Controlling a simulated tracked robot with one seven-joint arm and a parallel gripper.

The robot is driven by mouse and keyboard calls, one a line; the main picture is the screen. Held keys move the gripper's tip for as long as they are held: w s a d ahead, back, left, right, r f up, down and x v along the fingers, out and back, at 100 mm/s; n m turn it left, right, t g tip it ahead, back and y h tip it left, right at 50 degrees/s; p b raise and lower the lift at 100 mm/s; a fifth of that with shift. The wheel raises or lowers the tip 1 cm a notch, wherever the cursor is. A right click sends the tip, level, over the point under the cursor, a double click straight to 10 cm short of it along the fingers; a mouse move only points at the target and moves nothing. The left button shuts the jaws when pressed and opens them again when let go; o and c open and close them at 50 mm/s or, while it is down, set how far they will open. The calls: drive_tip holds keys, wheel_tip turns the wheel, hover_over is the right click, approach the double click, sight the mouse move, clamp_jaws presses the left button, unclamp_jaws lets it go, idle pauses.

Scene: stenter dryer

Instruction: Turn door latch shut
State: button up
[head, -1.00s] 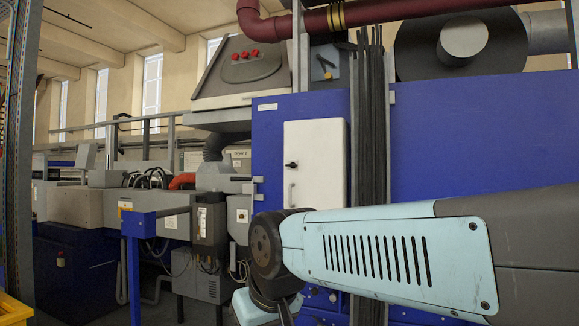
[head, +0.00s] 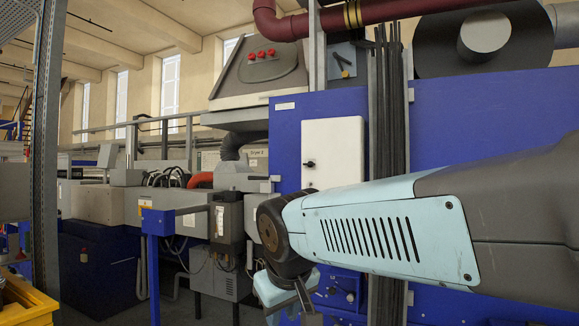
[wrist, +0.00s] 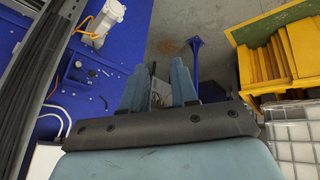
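The white door (head: 333,150) sits on the blue machine housing in the head view and looks closed against it. Its small black latch (head: 309,163) is at the door's left edge; its turn is too small to read surely. The latch cannot be made out in the wrist view.
A bundle of dark vertical bars (head: 388,115) stands just right of the door. A blue post (head: 155,250) stands at left. In the wrist view a yellow rack (wrist: 285,50) and white crates (wrist: 292,140) are on the right. Grey floor (wrist: 215,60) lies open between.

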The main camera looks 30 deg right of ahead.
drive_tip(key=shift+o, duration=0.3)
drive_tip(key=w+d+r+n+t+h, duration=0.1)
drive_tip(key=w+d+r+n+h, duration=0.1)
drive_tip(key=w+d+r+h, duration=0.5)
drive_tip(key=w+d+r, duration=0.2)
drive_tip(key=w+r, duration=0.1)
drive_tip(key=r, duration=0.1)
drive_tip(key=shift+d+r, duration=0.2)
drive_tip(key=shift+d, duration=0.05)
drive_tip(key=n+t+h, duration=0.3)
drive_tip(key=n+h, duration=0.1)
drive_tip(key=h, duration=0.2)
approach(308, 165)
drive_tip(key=shift+n+t, duration=0.3)
drive_tip(key=shift+t, duration=0.1)
drive_tip(key=x, duration=0.9)
drive_tip(key=shift+d+f, duration=0.1)
drive_tip(key=shift+d, duration=0.1)
drive_tip(key=shift+c, duration=0.4)
clamp_jaws()
